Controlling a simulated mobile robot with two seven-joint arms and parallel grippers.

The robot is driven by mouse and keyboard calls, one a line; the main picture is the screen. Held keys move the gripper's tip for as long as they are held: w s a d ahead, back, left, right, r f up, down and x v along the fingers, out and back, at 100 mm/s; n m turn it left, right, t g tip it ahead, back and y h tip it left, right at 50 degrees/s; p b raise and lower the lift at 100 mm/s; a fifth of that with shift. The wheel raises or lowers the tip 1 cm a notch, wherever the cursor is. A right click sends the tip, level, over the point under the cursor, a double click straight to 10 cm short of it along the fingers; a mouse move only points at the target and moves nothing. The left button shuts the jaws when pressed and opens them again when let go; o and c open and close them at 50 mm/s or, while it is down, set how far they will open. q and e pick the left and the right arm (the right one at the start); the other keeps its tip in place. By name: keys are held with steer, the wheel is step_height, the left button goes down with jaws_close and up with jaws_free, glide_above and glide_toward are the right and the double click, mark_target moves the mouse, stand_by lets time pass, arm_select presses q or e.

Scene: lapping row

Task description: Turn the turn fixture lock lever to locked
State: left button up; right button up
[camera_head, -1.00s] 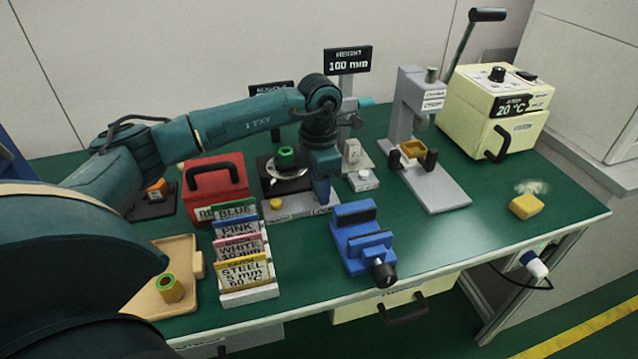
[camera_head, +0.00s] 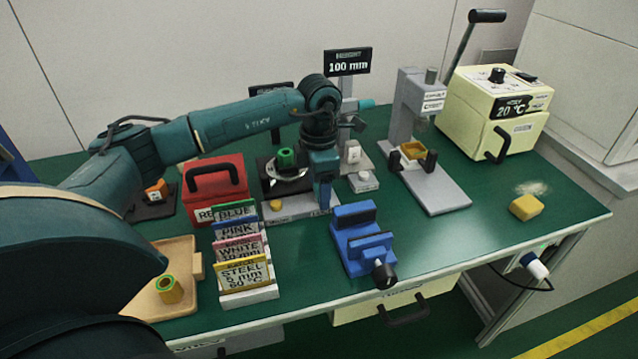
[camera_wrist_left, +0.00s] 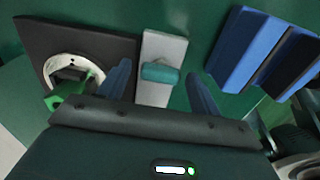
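A teal lever (camera_wrist_left: 160,72), apparently the lock lever, lies across a pale grey plate (camera_wrist_left: 172,45) in the left wrist view. The plate also shows in the head view (camera_head: 297,207), in front of a black fixture base (camera_head: 266,164) bearing a pale disc and a green ring-shaped part (camera_head: 287,157). My left gripper (camera_head: 323,206) is over the plate's right end and hides the lever in the head view. In the wrist view my left gripper (camera_wrist_left: 158,68) is open, one finger on each side of the lever. Contact cannot be told. My right gripper is not in view.
A blue vise (camera_head: 362,240) stands close to the right front of my left gripper. A red box (camera_head: 215,179) and card rack (camera_head: 250,292) stand left. A grey press (camera_head: 440,190) stands right. Bare green bench lies between vise and press.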

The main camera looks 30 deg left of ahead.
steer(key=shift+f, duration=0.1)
arm_select(q)
step_height(320, 180, up, 13)
steer(key=p, duration=0.1)
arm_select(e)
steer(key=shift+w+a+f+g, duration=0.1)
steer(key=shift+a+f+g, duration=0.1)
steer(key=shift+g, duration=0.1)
arm_select(q)
steer(key=shift+s, duration=0.1)
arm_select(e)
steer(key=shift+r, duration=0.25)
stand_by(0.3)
